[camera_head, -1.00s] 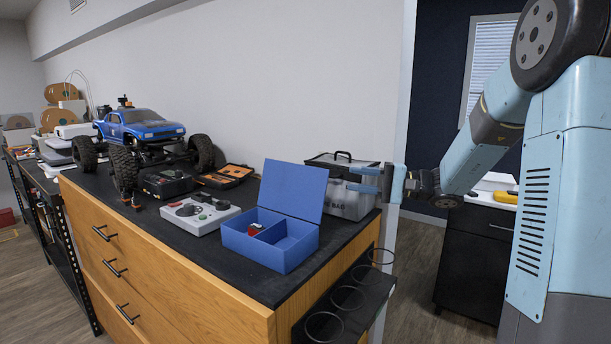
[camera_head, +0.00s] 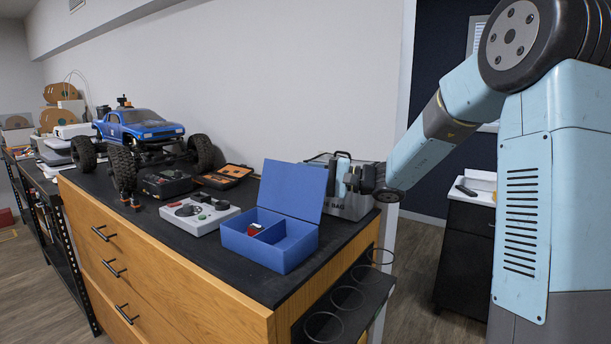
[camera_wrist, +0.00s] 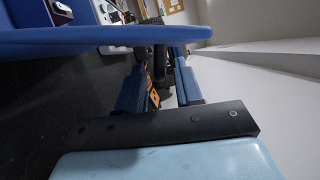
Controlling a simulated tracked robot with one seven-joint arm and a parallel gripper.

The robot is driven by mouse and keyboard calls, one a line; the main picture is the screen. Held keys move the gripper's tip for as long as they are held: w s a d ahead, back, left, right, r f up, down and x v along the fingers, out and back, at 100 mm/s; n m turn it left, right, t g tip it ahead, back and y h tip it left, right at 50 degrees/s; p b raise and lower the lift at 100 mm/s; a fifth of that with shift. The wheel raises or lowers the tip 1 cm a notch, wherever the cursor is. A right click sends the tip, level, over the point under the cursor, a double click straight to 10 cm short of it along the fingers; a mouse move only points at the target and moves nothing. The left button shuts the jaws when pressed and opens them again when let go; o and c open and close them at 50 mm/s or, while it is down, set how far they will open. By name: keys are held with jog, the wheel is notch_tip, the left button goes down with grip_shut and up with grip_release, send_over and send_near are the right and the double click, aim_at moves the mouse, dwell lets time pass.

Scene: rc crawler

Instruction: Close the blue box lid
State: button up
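The blue box (camera_head: 262,254) sits on the dark counter top near its right front part. Its lid (camera_head: 293,189) stands open, tilted slightly back from upright. A small red and white item lies in the left compartment. My gripper (camera_head: 343,175) is just behind and to the right of the lid's right edge, in front of the grey bag. In the wrist view the lid (camera_wrist: 100,36) crosses the top as a blue band close to the fingers. My gripper (camera_wrist: 160,66) has its two fingers apart with nothing held between them. I cannot tell whether it touches the lid.
A grey tool bag (camera_head: 348,207) stands behind the box, near my gripper. A grey controller (camera_head: 200,215) lies left of the box. A blue RC truck (camera_head: 143,130) stands further left. A rack with rings (camera_head: 347,298) hangs on the counter's right side. The wall is close behind.

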jog(key=shift+a, duration=0.1)
jog(key=shift+c, duration=0.2)
grip_shut()
jog(key=shift+a, duration=0.1)
dwell(0.4)
